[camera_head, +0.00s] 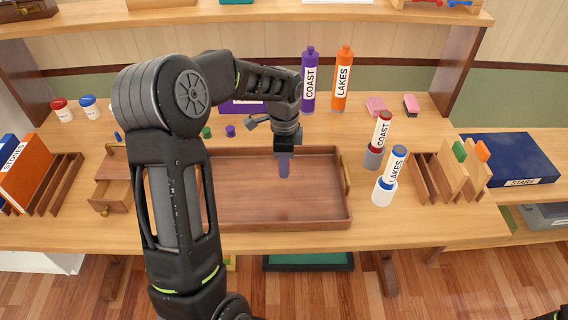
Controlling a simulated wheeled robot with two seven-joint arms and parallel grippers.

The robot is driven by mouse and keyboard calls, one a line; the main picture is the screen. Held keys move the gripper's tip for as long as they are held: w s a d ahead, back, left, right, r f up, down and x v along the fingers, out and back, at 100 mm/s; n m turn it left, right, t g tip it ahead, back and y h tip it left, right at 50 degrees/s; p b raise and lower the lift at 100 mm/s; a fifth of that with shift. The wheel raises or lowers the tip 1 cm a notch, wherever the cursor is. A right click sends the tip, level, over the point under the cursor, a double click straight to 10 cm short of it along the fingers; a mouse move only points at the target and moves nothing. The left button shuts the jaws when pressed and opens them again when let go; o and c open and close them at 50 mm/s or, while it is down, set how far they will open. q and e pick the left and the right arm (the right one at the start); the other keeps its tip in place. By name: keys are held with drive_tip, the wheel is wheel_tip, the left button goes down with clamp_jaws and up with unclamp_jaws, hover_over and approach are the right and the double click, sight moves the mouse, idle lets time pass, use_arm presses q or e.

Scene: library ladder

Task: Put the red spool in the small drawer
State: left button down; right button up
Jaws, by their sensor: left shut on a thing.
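My left gripper (284,156) points down over the wooden tray. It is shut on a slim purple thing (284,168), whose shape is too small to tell. I see no red spool; my left arm covers part of the table. The small wooden drawer (113,197) is at the left, pulled out toward the front, with a round knob (104,210). My left arm hides its right part, and its inside is only partly visible. A green spool (207,132), a purple spool (230,131) and a blue spool (117,136) are small at the back. My right gripper is out of view.
The wooden tray (330,222) looks empty. Purple and orange tubes (342,80) stand behind it. Red-capped and blue-capped tubes stand in cups (383,193) at its right. Racks with books (470,172) are at both sides. Red-lidded and blue-lidded jars (89,107) stand back left.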

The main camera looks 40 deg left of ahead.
use_arm(q)
drive_tip(key=shift+w+d+n, duration=0.2)
drive_tip(key=shift+d+n, duration=0.1)
drive_tip(key=shift+d, duration=0.15)
drive_tip(key=w+d+r+n, duration=0.1)
drive_tip(key=d+n, duration=0.4)
drive_tip(key=d, duration=0.3)
drive_tip(key=w+d+r+n, duration=0.2)
drive_tip(key=d+n, duration=0.3)
drive_tip(key=d, duration=0.3)
drive_tip(key=shift+w+d+r+n, duration=0.15)
drive_tip(key=shift+w+n, duration=0.15)
